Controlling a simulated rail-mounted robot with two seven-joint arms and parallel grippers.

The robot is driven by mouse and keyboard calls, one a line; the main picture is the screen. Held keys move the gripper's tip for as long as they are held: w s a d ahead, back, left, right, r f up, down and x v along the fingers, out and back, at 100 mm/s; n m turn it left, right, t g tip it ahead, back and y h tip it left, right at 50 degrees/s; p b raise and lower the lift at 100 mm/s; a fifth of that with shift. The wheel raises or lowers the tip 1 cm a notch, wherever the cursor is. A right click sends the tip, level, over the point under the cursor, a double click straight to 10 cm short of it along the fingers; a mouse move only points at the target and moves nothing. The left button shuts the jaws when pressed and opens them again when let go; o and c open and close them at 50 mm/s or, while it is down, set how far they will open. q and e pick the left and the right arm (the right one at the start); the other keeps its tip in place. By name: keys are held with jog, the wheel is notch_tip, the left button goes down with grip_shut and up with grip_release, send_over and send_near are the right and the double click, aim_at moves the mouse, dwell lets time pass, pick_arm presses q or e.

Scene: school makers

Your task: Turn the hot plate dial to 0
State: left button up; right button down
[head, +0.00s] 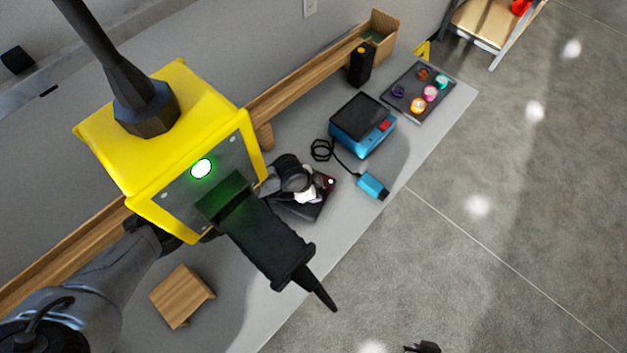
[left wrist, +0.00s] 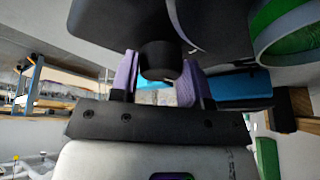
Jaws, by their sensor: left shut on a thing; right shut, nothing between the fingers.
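The hot plate (head: 300,212) is a dark, low box on the bench with a small red light on its right corner, partly covered by my left gripper in the head view. Its dark underside or edge fills the top of the left wrist view (left wrist: 115,22). The dial (left wrist: 160,60) is a black round knob between the purple-grey finger pads of my left gripper (left wrist: 158,82), which is shut on it. In the head view my left gripper (head: 307,196) is at the hot plate; the dial's mark cannot be read. My right gripper (head: 422,347) shows only as a small dark tip at the bottom edge, away from the bench.
A yellow box (head: 125,160) with a black plug (head: 265,240) hangs in front of the bench and hides part of my left arm. A blue device (head: 362,125), a blue connector (head: 372,185) and a dark tray (head: 437,80) lie beyond. A wooden block (head: 180,293) is nearer.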

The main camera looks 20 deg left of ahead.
pick_arm(q)
jog(key=n+p, duration=0.2)
jog(key=n+t+y+p, duration=0.1)
jog(key=n+p, duration=0.1)
jog(key=p, duration=0.1)
jog(key=n+y+p, duration=0.1)
jog(key=n+p, duration=0.1)
jog(key=p, duration=0.1)
jog(key=shift+s+d+r+n, duration=0.15)
jog(key=shift+d+r+n, duration=0.15)
jog(key=n+y+p, duration=0.1)
jog(key=n+p, duration=0.1)
jog(key=shift+f+n+t, duration=0.1)
jog(key=shift+n+t, duration=0.2)
jog(key=shift+d+n+y+p, duration=0.1)
jog(key=shift+n+y+p, duration=0.35)
jog(key=shift+n, duration=0.45)
jog(key=shift+f+n+y, duration=0.15)
jog(key=shift+n+y, duration=0.2)
jog(key=shift+n, duration=0.55)
jog(key=shift+d+n+y, duration=0.1)
jog(key=shift+n+y, duration=0.3)
jog(key=shift+n, duration=0.7)
jog(key=shift+n+g+y, duration=0.4)
jog(key=shift+n, duration=1)
